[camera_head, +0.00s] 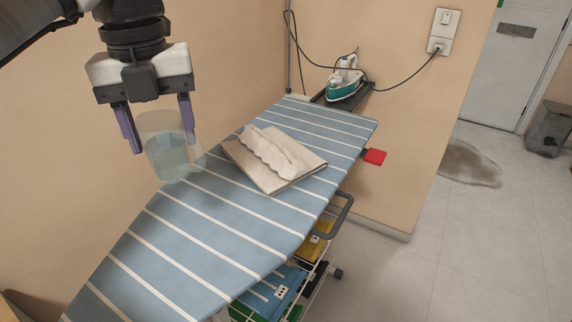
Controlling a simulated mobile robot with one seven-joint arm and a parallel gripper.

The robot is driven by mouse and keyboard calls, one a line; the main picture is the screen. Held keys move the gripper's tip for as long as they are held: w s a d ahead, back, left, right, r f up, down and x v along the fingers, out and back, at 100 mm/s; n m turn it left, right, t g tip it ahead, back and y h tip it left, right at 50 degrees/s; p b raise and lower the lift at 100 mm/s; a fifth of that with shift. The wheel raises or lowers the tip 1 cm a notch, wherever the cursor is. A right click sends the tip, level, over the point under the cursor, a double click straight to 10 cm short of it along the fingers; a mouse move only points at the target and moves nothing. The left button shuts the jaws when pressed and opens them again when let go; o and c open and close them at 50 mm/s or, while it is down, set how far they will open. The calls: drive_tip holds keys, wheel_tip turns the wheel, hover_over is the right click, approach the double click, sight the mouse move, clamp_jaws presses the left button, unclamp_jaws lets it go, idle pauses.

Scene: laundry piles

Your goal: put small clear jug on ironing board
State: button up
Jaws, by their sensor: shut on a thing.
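My gripper (158,126) is at the upper left, pointing down, with its two purple fingers on either side of the small clear jug (168,158). It is shut on the jug. The jug is see-through, looks upright, and has a faint curved part at its right. The jug overlaps the left edge of the ironing board (185,232) in the picture. The board has a blue cover with white stripes. I cannot tell for certain whether the jug's base touches the board or is above it.
A folded cloth on a flat beige piece (250,170) lies on the board right of the jug. An iron (345,82) rests at the board's far end, its cord running to a wall outlet (440,32). The near half of the board is clear. Coloured bins (318,245) stand below.

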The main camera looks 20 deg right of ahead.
drive_tip(key=shift+s+d+r, duration=0.15)
drive_tip(key=shift+d+r, duration=0.2)
drive_tip(key=shift+d, duration=0.1)
wheel_tip(320, 180, down, 19)
drive_tip(key=shift+f+p, duration=0.1)
drive_tip(key=shift+p, duration=0.95)
drive_tip(key=shift+f, duration=0.4)
drive_tip(key=shift+f+b, duration=0.2)
drive_tip(key=shift+b, duration=0.1)
drive_tip(key=o, duration=1)
drive_tip(key=shift+r, duration=0.1)
drive_tip(key=shift+r, duration=0.1)
